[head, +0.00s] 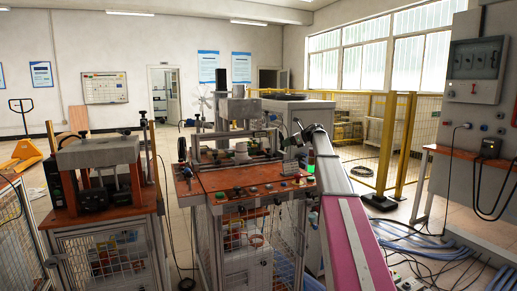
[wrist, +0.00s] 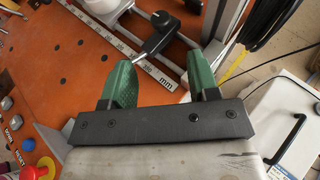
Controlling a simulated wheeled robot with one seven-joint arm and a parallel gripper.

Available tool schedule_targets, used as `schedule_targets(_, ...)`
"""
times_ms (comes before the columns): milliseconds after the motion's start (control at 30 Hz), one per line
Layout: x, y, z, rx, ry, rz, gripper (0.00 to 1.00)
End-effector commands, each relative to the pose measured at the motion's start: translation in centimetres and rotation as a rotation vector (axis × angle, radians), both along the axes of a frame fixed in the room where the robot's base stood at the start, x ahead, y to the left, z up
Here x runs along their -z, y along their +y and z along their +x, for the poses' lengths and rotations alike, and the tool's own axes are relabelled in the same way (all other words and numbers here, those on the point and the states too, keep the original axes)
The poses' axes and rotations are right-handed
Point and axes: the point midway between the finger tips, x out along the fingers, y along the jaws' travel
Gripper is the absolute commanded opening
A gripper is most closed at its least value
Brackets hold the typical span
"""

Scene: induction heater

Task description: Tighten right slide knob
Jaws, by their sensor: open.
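The induction heater bench (head: 240,185) with its orange-red top stands in the middle of the head view. My gripper (wrist: 162,70) has two green fingers, spread apart with nothing held between them. Just beyond the fingertips in the wrist view is a black slide clamp (wrist: 165,38) on a metal rail. It has a small dark knob end (wrist: 162,18) and a thin metal rod pointing toward the left finger; this looks like the right slide knob. Whether the rod touches the finger I cannot tell. In the head view my arm hides much of the bench's right end.
A millimetre ruler (wrist: 160,78) runs along the rail beside the fingers. A red button (wrist: 45,168) and smaller buttons lie at lower left. A white box with a black handle (wrist: 292,135) is at right. Yellow fencing (head: 400,140) stands behind the bench.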

Motion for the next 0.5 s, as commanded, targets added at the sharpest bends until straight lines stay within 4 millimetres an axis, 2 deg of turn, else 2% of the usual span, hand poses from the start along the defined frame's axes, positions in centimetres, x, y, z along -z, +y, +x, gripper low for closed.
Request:
schedule_targets(167,0.5,0.9,0.5,-0.002,0.001,-0.002,0.55)
schedule_targets(500,2.6,5.7,2.9,-0.002,0.000,-0.001,0.55)
